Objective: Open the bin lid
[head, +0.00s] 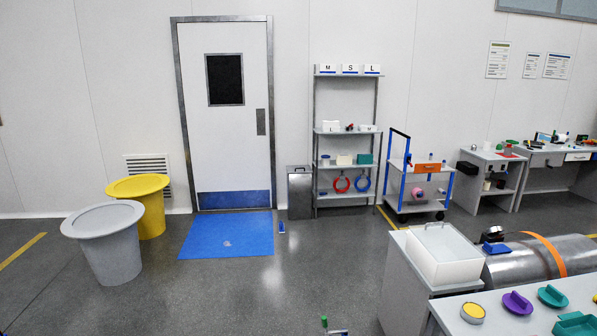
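A narrow grey metal bin (300,195) stands on the floor against the back wall, between the door and the shelf rack. Its lid (298,169) appears to lie shut on top, with a dark handle-like part on it; details are too small to tell. Two round tubs also stand at the left, one yellow (152,222) and one grey (112,256), each with a wide rim. My gripper is not in view.
A blue mat (227,235) lies before the closed door (226,110). A small blue item (281,227) lies on the floor near the bin. A shelf rack (346,196) and trolley (417,205) stand right. A cabinet with a white box (443,272) stands nearer. The middle floor is mostly clear.

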